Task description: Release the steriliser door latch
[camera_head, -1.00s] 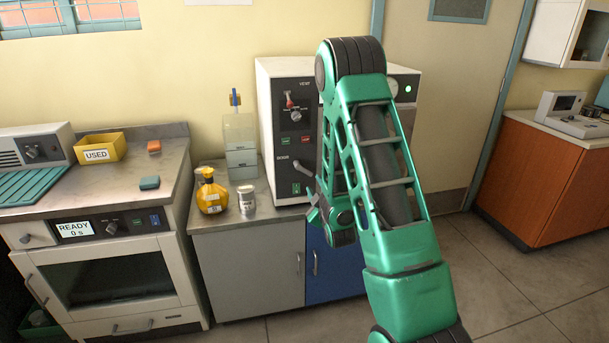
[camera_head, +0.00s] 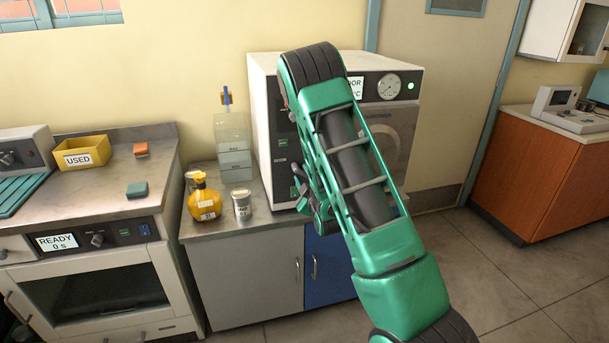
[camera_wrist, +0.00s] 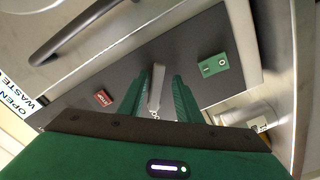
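The steriliser (camera_head: 262,110) is a white box on the grey cabinet, with a dark front, a dial and a lit green lamp. My arm covers much of its control panel and the latch lever in the head view. In the wrist view the dark panel (camera_wrist: 205,38) fills the middle, and a short grey lever (camera_wrist: 156,88) lies between the two green fingers of my gripper (camera_wrist: 161,85). The fingers are apart, with a gap visible beside the lever; contact is not clear. A red switch (camera_wrist: 103,97) and a green switch (camera_wrist: 213,65) flank them.
A yellow bottle (camera_head: 205,203), a small tin (camera_head: 242,206) and a clear container (camera_head: 233,150) stand left of the steriliser. A dark bar handle (camera_wrist: 75,32) crosses the wrist view's upper left. Floor is clear at right.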

